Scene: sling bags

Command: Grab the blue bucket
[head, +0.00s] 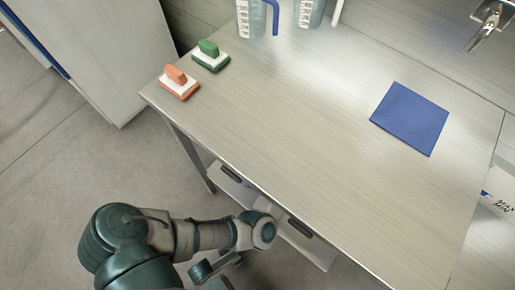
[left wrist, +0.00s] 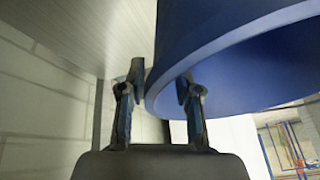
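The blue bucket (left wrist: 225,60) fills the upper right of the left wrist view, very close, with its open mouth and thick rim showing. My left gripper (left wrist: 157,100) is open, its two fingers apart. The bucket's rim edge comes down between the fingers, with the right finger overlapping the bucket in the picture and the left finger beside it. I cannot tell whether either finger touches it. In the head view my left arm reaches toward the table's front edge, and its fingers are hidden. The bucket does not show there. My right gripper is not in view.
A metal table (head: 290,120) holds an orange-handled brush (head: 178,84), a green-handled brush (head: 210,56), a blue cloth (head: 410,118) and clear jugs (head: 250,18) at the back. A faucet (head: 487,25) is at upper right. The table's middle is clear.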

